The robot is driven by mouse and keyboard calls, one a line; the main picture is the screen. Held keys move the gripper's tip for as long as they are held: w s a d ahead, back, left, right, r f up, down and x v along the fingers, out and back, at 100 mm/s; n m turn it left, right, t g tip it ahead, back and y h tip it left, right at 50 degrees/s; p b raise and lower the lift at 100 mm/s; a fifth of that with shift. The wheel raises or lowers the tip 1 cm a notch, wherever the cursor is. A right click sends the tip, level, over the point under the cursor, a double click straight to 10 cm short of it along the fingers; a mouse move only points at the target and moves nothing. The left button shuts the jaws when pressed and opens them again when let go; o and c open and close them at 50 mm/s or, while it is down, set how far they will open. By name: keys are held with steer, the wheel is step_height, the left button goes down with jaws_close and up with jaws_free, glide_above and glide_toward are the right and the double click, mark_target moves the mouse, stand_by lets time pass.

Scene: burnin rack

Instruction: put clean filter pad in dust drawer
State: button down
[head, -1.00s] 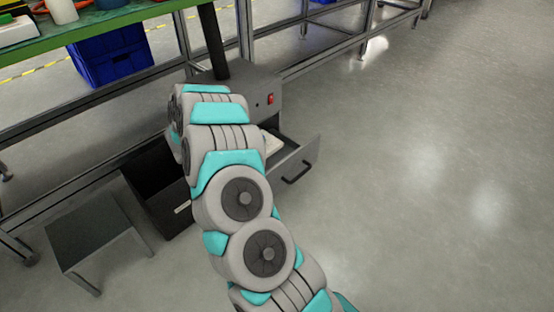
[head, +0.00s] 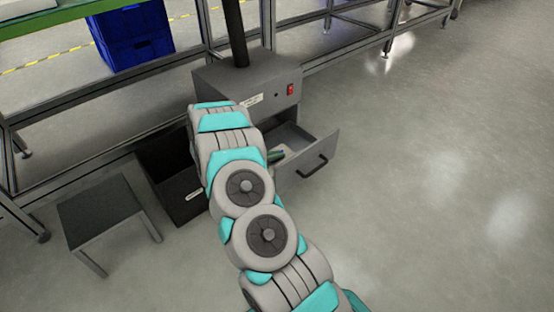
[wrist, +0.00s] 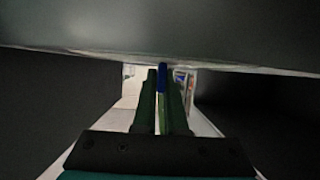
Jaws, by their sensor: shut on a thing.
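The dust drawer (head: 308,160) stands open at the front of a grey cabinet in the head view. A small pale and green patch (head: 277,155) shows inside it beside my arm; I cannot tell whether it is pad or fingertips. In the wrist view my gripper (wrist: 163,92) is shut on a thin strip (wrist: 163,79), blue at its far end and greenish nearer. It may be the filter pad seen edge-on, but its face is hidden. Dark surfaces lie above and on both sides of the fingers. My arm hides most of the gripper in the head view.
The grey cabinet (head: 240,82) has a red switch (head: 290,90). A black open bin (head: 182,195) and a small dark stool (head: 98,208) stand to its left. Blue crates (head: 133,38) sit behind the rack frame. The floor on the right is clear.

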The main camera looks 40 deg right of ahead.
steer(key=shift+f, duration=1)
steer(key=shift+f, duration=0.1)
steer(key=c, duration=1)
jaws_free()
